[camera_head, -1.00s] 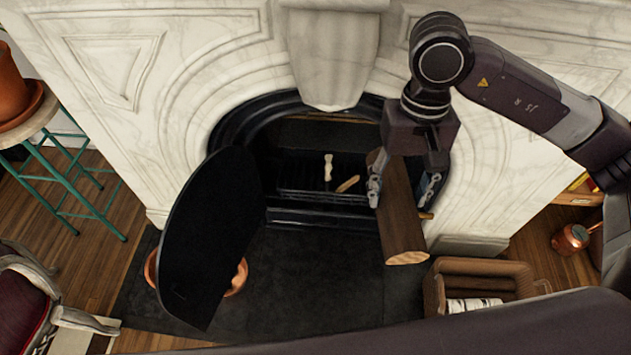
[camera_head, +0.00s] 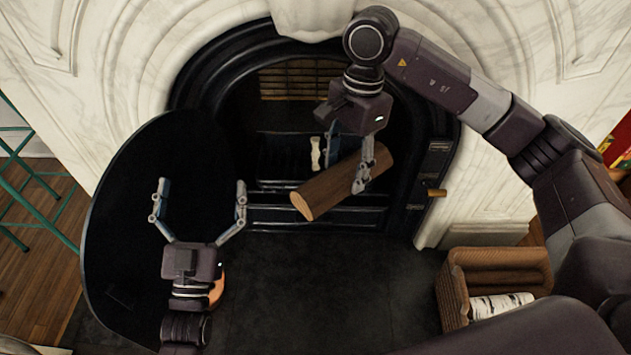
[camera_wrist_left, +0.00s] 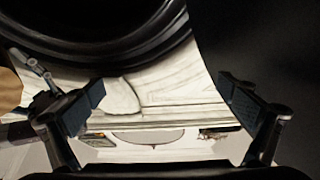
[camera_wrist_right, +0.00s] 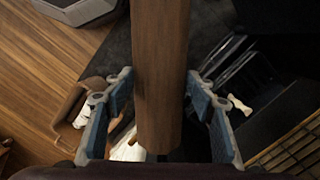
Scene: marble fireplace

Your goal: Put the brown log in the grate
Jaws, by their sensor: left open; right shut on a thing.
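The brown log (camera_head: 330,187) is held by my right gripper (camera_head: 366,165) in front of the fireplace opening, tilted with its cut end toward the lower left. In the right wrist view the log (camera_wrist_right: 159,75) runs between the two fingers. The black grate (camera_head: 282,165) sits inside the fireplace, behind the log, which hides part of it. My left gripper (camera_head: 200,205) is open and empty, in front of the black fireplace door (camera_head: 130,190). Whether its fingers touch the door cannot be told.
A pale stick (camera_head: 316,153) stands in the grate. A wicker basket (camera_head: 455,290) with a birch log (camera_head: 500,304) stands at the lower right. A teal stool (camera_head: 40,185) is at the left. The dark hearth (camera_head: 320,280) is clear in the middle.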

